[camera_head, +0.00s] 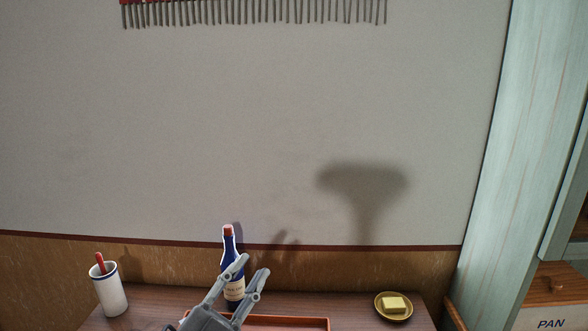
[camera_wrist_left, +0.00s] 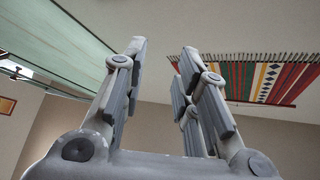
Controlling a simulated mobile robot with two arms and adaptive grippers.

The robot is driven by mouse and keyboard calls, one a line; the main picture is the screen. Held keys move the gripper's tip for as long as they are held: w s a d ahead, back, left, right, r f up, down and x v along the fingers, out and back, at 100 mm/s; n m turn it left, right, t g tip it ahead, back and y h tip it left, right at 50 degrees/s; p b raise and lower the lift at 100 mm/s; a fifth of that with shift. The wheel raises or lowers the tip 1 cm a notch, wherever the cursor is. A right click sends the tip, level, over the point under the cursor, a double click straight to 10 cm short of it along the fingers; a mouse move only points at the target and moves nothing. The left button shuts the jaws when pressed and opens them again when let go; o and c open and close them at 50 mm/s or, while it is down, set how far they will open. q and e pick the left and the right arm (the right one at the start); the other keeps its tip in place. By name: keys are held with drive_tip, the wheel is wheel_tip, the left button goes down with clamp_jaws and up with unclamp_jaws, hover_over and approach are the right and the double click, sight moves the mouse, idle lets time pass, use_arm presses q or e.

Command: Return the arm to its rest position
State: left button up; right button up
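My left gripper (camera_head: 257,270) rises from the bottom edge of the head view, in front of the table. Its two fingers are spread apart. My right gripper is in neither view.
A dark blue bottle (camera_head: 228,262) stands just behind my left gripper. A white cup (camera_head: 109,292) with a red-handled item is at left. A dish (camera_head: 393,315) with a yellow block (camera_head: 393,304) is at right. An orange-red tray (camera_head: 290,322) lies on the wooden table (camera_head: 345,306).

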use_arm(q)
drive_tip(key=s+a+f+n+g+y, duration=0.3)
drive_tip(key=a+f+n+y, duration=0.35)
drive_tip(key=f, duration=0.35)
drive_tip(key=s+a+f+n+g+y, duration=0.3)
drive_tip(key=a+f+n+y, duration=0.35)
drive_tip(key=f, duration=0.35)
drive_tip(key=s+f+g+h, duration=0.1)
drive_tip(key=s+f+g, duration=0.45)
drive_tip(key=s, duration=0.45)
drive_tip(key=s+f+g, duration=0.5)
drive_tip(key=s+f, duration=0.2)
drive_tip(key=s, duration=0.3)
wheel_tip(320, 180, down, 28)
drive_tip(key=s+b, duration=0.2)
drive_tip(key=s+a+f+g, duration=0.2)
drive_tip(key=s+f, duration=1.5)
drive_tip(key=shift+m+b, duration=0.3)
drive_tip(key=shift+b, duration=0.05)
